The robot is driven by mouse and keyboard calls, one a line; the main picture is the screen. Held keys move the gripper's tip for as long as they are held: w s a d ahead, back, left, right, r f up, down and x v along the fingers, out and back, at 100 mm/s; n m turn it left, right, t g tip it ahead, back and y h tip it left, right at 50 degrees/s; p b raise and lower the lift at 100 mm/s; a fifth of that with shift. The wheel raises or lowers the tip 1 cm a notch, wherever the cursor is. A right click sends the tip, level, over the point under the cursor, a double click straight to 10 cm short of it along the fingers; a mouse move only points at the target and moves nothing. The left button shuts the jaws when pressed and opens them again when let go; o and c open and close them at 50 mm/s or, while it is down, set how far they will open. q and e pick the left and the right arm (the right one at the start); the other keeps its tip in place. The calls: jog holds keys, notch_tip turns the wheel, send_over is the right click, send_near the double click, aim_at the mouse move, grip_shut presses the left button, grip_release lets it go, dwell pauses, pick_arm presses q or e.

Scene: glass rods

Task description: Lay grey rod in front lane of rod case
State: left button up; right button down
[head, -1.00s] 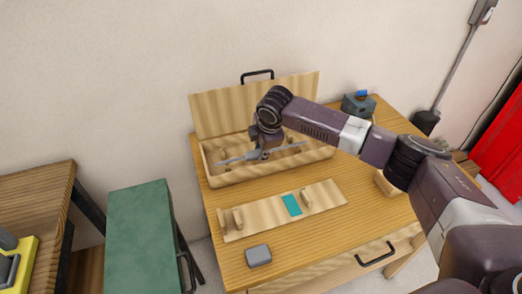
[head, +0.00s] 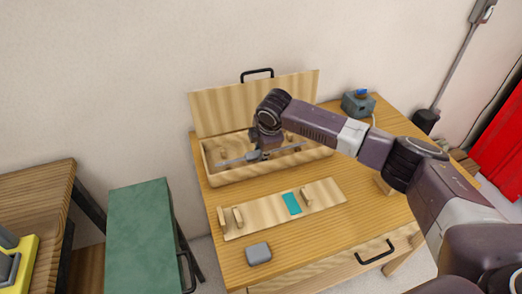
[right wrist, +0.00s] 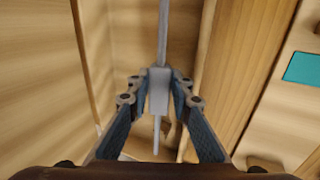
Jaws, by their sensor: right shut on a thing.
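The grey rod (head: 290,149) is held roughly level along the length of the wooden rod case (head: 212,180). My right gripper (head: 263,154) is shut on the middle of the rod, inside or just above the open case. In the right wrist view the fingers clamp a thicker grey grip part (right wrist: 158,92) of the rod, which runs up and down the picture. Wooden supports show inside the case, partly hidden by my arm and the rod. I cannot tell whether the rod touches them. My left gripper is not in view.
The case lid (head: 215,112) stands open at the back. In front of the case lies a wooden rack board (head: 262,208) with upright pegs and a teal patch (head: 291,203). A grey box (head: 258,253) sits near the front edge. A grey-blue device (head: 359,103) stands back right.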

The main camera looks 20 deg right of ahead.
jog(key=shift+f, duration=0.1)
jog(key=c, duration=1.7)
grip_release()
jog(key=shift+c, duration=0.2)
jog(key=shift+o, duration=0.4)
jog(key=shift+f, duration=0.1)
jog(key=shift+s, duration=0.15)
